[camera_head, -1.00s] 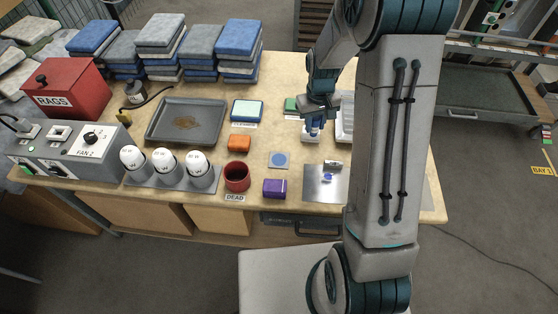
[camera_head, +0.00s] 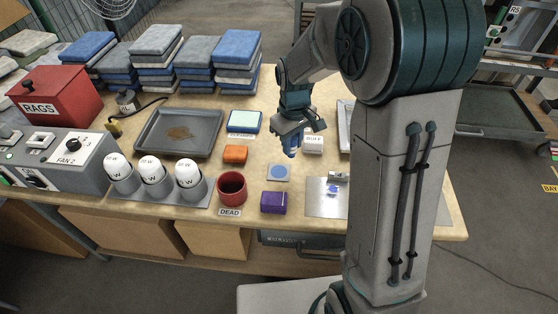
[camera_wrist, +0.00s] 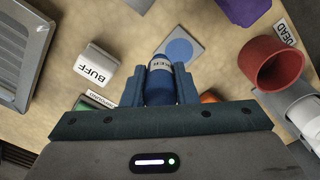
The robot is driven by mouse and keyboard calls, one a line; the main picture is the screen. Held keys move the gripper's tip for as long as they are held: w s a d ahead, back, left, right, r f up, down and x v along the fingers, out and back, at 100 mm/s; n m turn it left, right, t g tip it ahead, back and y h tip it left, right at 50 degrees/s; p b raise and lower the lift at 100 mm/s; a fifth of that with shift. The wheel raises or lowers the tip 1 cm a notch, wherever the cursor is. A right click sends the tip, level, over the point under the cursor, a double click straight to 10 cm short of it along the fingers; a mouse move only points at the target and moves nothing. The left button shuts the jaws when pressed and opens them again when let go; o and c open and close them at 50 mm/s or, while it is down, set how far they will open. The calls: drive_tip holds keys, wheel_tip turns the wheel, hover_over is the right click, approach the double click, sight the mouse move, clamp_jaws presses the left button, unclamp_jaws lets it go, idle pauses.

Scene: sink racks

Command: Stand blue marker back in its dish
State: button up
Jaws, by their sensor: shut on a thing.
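My gripper (camera_head: 290,144) is shut on the blue marker (camera_wrist: 168,82). The marker is a blue cylinder with a pale label band and partly readable lettering. In the head view its blue end (camera_head: 291,153) shows below the fingers. The dish (camera_head: 278,172) looks like a small grey square with a blue round area in it, and nothing stands on it. The marker is held above the table, a little behind and right of the dish in the head view. In the wrist view the dish (camera_wrist: 181,49) lies just beyond the marker's far end, apart from it.
A white BUFF block (camera_head: 313,144) stands right of my gripper. An orange block (camera_head: 235,154), red DEAD cup (camera_head: 232,188) and purple block (camera_head: 274,202) surround the dish at left and front. A metal plate (camera_head: 316,207) lies at right. Bare tabletop lies around the dish.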

drive_tip(key=a+f, duration=0.2)
drive_tip(key=a, duration=0.1)
drive_tip(key=shift+s+a, duration=0.2)
drive_tip(key=shift+f, duration=2.05)
drive_tip(key=shift+f, duration=0.1)
drive_tip(key=shift+f+b, duration=0.15)
drive_tip(key=shift+b, duration=0.25)
drive_tip(key=o, duration=1)
drive_tip(key=shift+r, duration=0.2)
